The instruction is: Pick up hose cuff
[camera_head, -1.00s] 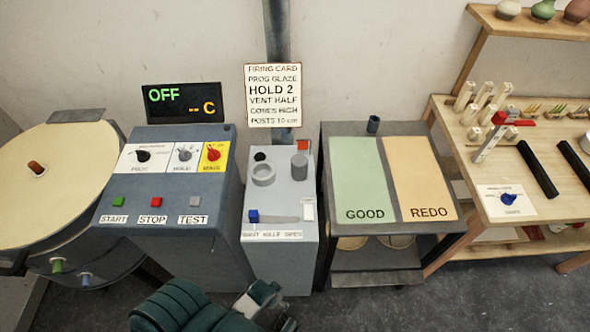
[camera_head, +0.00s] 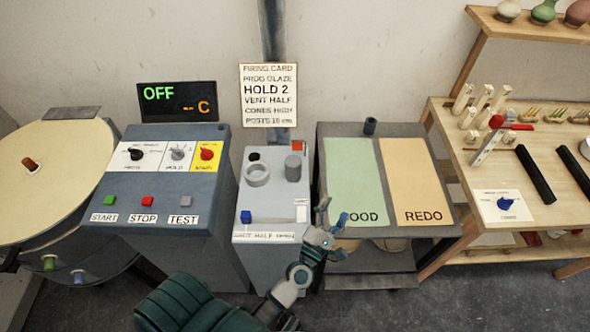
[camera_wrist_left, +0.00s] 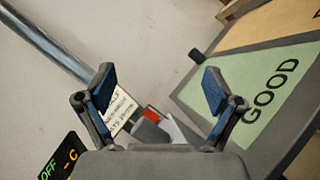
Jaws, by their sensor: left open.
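No part is labelled hose cuff. An upright grey cylinder (camera_head: 293,167) and a pale grey ring (camera_head: 257,174) stand on top of the narrow grey box (camera_head: 270,205); I cannot tell for sure which is the cuff. My left gripper (camera_head: 333,211) is open and empty, in front of the box's right edge and the GOOD panel's lower left corner. It is apart from both parts. In the left wrist view, its two blue-padded fingers (camera_wrist_left: 160,88) are spread, with the box top partly hidden below and between them. My right gripper is not in view.
A dark small cup (camera_head: 370,126) stands at the back of the cart with GOOD (camera_head: 352,180) and REDO (camera_head: 415,180) panels. A control cabinet (camera_head: 165,190) stands left of the box. A firing card (camera_head: 268,95) and a metal pipe rise behind. A wooden bench is at right.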

